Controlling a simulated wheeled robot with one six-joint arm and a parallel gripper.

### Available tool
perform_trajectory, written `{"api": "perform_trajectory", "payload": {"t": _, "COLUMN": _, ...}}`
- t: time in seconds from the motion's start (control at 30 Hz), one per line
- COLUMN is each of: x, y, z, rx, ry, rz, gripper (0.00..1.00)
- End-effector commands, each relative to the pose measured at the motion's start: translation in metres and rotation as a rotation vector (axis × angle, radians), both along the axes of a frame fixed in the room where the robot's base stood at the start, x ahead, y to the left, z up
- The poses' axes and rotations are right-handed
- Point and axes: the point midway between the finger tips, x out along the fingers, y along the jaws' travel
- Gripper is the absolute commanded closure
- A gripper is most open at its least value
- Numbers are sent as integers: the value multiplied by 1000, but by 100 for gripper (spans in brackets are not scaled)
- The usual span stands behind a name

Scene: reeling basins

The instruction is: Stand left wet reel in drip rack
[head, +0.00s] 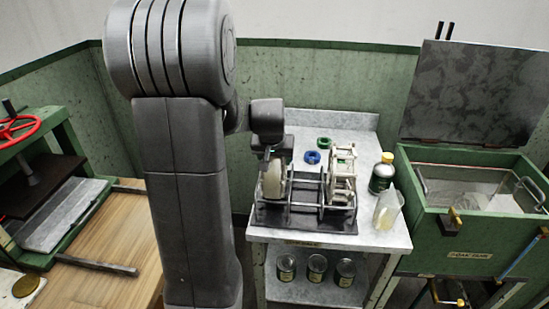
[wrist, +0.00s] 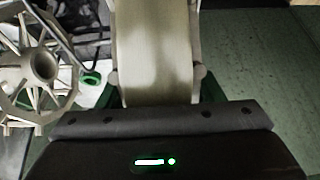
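A drip rack (head: 305,217), a dark frame with upright bars, stands on the pale bench. A pale reel (head: 275,183) with a broad smooth band is upright in its left part, directly under my gripper (head: 275,158). It also fills the middle of the wrist view (wrist: 155,50), close against the gripper body. My fingertips are not clear in either view, so I cannot tell whether they grip it. The reel's lower part is partly hidden by the rack bars. A second, open-spoked reel (head: 342,178) stands at the rack's right side; it shows at left in the wrist view (wrist: 40,65).
A dark bottle with yellow cap (head: 382,176) and a clear jug (head: 388,212) stand right of the rack. Blue (head: 312,157) and green (head: 324,143) rings lie behind it. A green soak tank (head: 470,225) with raised lid stands at right. Several tins sit below.

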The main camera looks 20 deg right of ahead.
Motion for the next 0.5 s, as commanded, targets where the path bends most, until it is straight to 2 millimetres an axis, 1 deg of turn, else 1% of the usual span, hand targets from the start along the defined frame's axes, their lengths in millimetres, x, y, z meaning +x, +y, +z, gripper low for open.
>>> {"api": "perform_trajectory", "payload": {"t": 0.03, "x": 0, "y": 0, "z": 1, "rx": -1, "ry": -1, "rz": 0, "gripper": 30}}
{"api": "perform_trajectory", "payload": {"t": 0.1, "x": 0, "y": 0, "z": 1, "rx": -1, "ry": -1, "rz": 0, "gripper": 17}}
{"api": "perform_trajectory", "payload": {"t": 0.13, "x": 0, "y": 0, "z": 1, "rx": -1, "ry": -1, "rz": 0, "gripper": 15}}
{"api": "perform_trajectory", "payload": {"t": 0.37, "x": 0, "y": 0, "z": 0, "rx": 1, "ry": 1, "rz": 0, "gripper": 15}}
{"api": "perform_trajectory", "payload": {"t": 0.5, "x": -2, "y": 1, "z": 4, "rx": -1, "ry": -1, "rz": 0, "gripper": 15}}
